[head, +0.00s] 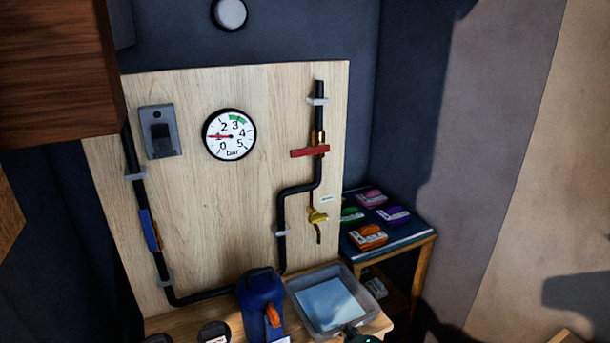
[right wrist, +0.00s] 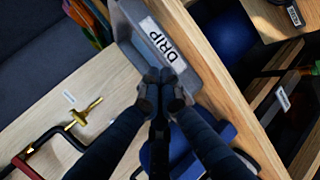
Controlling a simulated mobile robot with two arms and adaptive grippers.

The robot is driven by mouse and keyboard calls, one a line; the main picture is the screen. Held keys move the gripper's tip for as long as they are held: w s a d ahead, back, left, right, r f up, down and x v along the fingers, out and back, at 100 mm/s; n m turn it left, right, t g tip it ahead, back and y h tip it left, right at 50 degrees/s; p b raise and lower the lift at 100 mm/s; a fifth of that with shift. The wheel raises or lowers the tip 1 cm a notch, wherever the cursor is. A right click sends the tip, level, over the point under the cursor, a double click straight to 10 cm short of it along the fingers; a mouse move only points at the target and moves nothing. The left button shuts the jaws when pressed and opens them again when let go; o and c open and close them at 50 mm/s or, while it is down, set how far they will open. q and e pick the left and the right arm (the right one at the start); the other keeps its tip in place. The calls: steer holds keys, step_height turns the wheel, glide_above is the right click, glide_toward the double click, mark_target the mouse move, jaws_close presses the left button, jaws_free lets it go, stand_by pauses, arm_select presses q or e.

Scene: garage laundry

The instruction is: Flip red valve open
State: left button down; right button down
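The red valve (head: 310,151) is on the black pipe at the right of the wooden board; its handle lies level, across the upright pipe. Part of the red handle (right wrist: 26,166) also shows at the lower left of the right wrist view. My right gripper (right wrist: 160,78) is shut and looks empty, its fingertips together over the grey tray marked DRIP (right wrist: 190,65). In the head view, only a dark bit of my right gripper (head: 355,333) shows at the bottom edge, below and apart from the valve. My left gripper is not in view.
A gauge (head: 229,135) has its needle near 1. A blue lever (head: 149,230) lies along the left pipe; a brass tap (head: 317,216) hangs below the red valve. A blue pump-like body (head: 262,292) stands beside the drip tray (head: 369,304). A side table (head: 418,241) holds coloured packs.

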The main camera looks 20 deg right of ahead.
mark_target(309, 150)
steer(key=w+a+r+n+t+y, duration=0.1)
steer(key=w+r+n+t, duration=0.3)
steer(key=r+n, duration=0.7)
steer(key=w+r+n+t+y, duration=0.3)
steer(key=w+r+n+t, duration=0.2)
steer(key=w+r+n, duration=0.3)
step_height(309, 150, up, 8)
steer(key=n, duration=0.3)
steer(key=shift+a+f, duration=0.2)
steer(key=shift+a, duration=0.15)
steer(key=shift+w, duration=0.1)
steer(key=w+r+p, duration=0.5)
steer(key=w+r, duration=0.1)
steer(key=w, duration=0.3)
steer(key=shift+w+a+r, duration=0.25)
steer(key=shift+w+a, duration=0.05)
steer(key=shift+a, duration=0.05)
steer(key=shift+w+f, duration=0.1)
